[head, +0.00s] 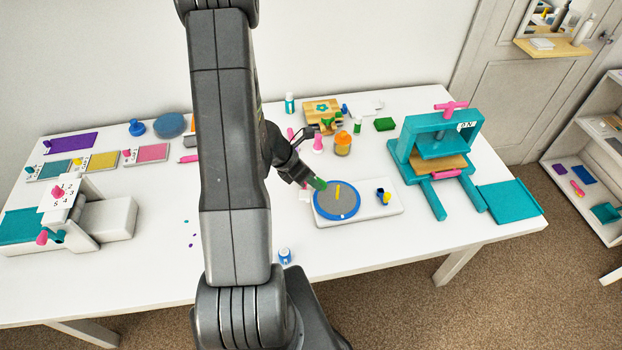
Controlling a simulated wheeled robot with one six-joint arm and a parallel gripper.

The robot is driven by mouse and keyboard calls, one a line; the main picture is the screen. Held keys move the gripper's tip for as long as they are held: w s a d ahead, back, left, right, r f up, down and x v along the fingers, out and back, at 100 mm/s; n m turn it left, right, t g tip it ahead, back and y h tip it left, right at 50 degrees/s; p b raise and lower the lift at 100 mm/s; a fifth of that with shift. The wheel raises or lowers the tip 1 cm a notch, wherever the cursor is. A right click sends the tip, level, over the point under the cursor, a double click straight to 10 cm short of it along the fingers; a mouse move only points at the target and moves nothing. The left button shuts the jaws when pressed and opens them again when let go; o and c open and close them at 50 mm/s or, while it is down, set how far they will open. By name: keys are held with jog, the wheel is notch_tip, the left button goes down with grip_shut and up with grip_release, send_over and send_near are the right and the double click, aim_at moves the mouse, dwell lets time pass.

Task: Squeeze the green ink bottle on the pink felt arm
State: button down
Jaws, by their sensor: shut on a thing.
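My gripper (306,180) points down to the right over the left rim of a round grey disc with a blue ring (336,213). It is shut on a small green thing (319,184), which looks like the green ink bottle; the arm and jaws hide part of it. The green thing sits tilted at the upper left of the disc, and I cannot tell whether it touches anything. A small pink bit (304,186) shows beside the jaws; I cannot tell whether it is the pink felt arm. A yellow peg (338,193) stands on the disc.
The disc rests on a white base (384,210) with a small blue-and-yellow cup (383,196). A teal press (441,148) stands to the right. An orange jar (343,143), a pink cone (318,142) and a green-and-white bottle (357,126) stand behind. A blue-and-white bottle (285,256) stands in front.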

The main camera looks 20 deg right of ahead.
jog(key=shift+s+f+h, duration=0.1)
jog(key=shift+f+h, duration=0.15)
jog(key=shift+h, duration=0.25)
jog(key=shift+f+h+b, duration=0.35)
jog(key=shift+h+b, duration=0.15)
jog(key=shift+b, duration=0.25)
jog(key=h+b, duration=0.1)
jog(key=g+h+b, duration=0.1)
jog(key=b, duration=0.1)
jog(key=shift+d+f, duration=0.15)
jog(key=shift+f, duration=0.15)
jog(key=h+b, duration=0.2)
jog(key=f+h+b, duration=0.1)
jog(key=b, duration=0.1)
jog(key=g+h+b, duration=0.1)
jog(key=h+b, duration=0.1)
jog(key=shift+d+f+h, duration=0.15)
jog(key=shift+f+h, duration=0.1)
jog(key=shift+h, duration=0.05)
jog(key=c, duration=1.9)
grip_release()
jog(key=shift+r, duration=0.35)
grip_shut()
